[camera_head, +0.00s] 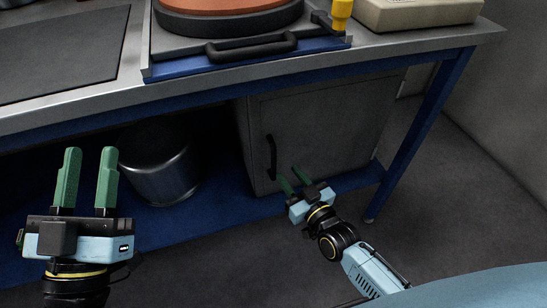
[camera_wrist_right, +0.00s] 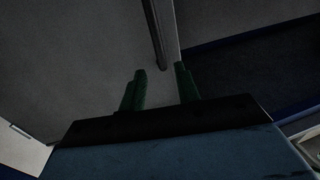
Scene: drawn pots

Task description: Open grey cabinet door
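The grey cabinet (camera_head: 325,125) stands under the workbench, and its front door looks closed. A black vertical handle (camera_head: 272,155) is on the door's left side; it also shows in the right wrist view (camera_wrist_right: 154,35). My right gripper (camera_head: 290,178) is open, with its green fingertips just below and right of the handle in the head view. In the right wrist view, the handle's end lies between and beyond the fingertips (camera_wrist_right: 160,72), with no visible contact. My left gripper (camera_head: 90,152) is open and empty at the left, away from the cabinet.
The workbench (camera_head: 420,48) overhangs the cabinet, with a blue leg (camera_head: 425,120) to its right. A metal pot (camera_head: 162,175) stands on the blue lower shelf (camera_head: 225,205) left of the cabinet. The floor (camera_head: 245,255) in front is clear.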

